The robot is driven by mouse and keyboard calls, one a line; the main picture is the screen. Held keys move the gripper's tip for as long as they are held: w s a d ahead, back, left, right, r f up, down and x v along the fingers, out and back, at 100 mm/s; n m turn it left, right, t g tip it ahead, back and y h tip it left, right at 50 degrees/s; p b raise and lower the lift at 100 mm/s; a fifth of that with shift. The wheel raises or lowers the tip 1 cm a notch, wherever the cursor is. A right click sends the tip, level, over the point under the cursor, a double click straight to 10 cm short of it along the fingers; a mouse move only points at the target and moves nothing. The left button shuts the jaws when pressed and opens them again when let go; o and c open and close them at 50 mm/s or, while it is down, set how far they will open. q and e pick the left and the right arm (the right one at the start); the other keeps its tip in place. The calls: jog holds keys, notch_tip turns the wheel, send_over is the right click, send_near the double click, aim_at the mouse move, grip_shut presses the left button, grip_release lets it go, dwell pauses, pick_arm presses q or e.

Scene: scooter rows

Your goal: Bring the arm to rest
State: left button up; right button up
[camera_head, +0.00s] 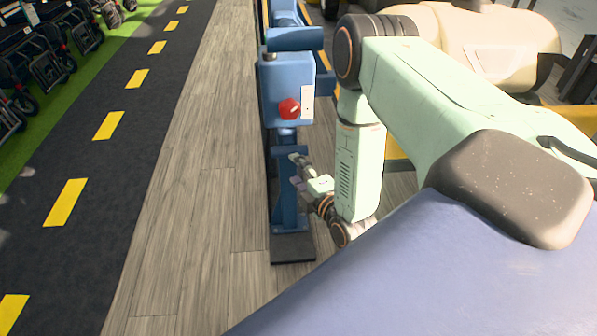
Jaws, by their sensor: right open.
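My right arm (430,85) comes in from the right, bends at an elbow near the top middle and hangs down. My right gripper (297,168) is at its lower end, pointing up and left, small in the picture. It is open, and I see nothing between its fingers. It lies in front of the post of a blue machine (287,85); I cannot tell whether they touch. My left gripper is not in view.
The blue machine has a red knob (289,108) and a dark foot plate (293,248). A cream and yellow machine (490,40) stands behind my arm. Parked scooters (45,65) line the far left. The wood floor (190,190) and the dark lane (90,170) are clear.

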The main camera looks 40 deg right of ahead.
dwell(0.5)
jog(key=s+a+f+m+g+y+p, duration=0.1)
jog(key=s+a+f+m+g, duration=0.35)
jog(key=s+m, duration=0.2)
jog(key=s+a+f+m+g+y+p, duration=0.1)
jog(key=s+a+f+m+g+p, duration=0.15)
jog(key=s+f+m+g, duration=0.3)
jog(key=s+a+r+m+g+p, duration=0.2)
jog(key=s+r+g+p, duration=0.1)
jog(key=s, duration=0.6)
jog(key=s+a+r+m+g+p, duration=0.1)
jog(key=s+a+r+g+p, duration=0.1)
jog(key=s+r+p, duration=0.3)
jog(key=s+a+r, duration=0.1)
jog(key=s+r, duration=0.2)
jog(key=s, duration=0.1)
jog(key=shift+s+a+r+m+g+y, duration=0.2)
jog(key=shift+a+r+m+g+y, duration=0.1)
jog(key=shift+a+m+g, duration=0.1)
jog(key=shift+f, duration=0.1)
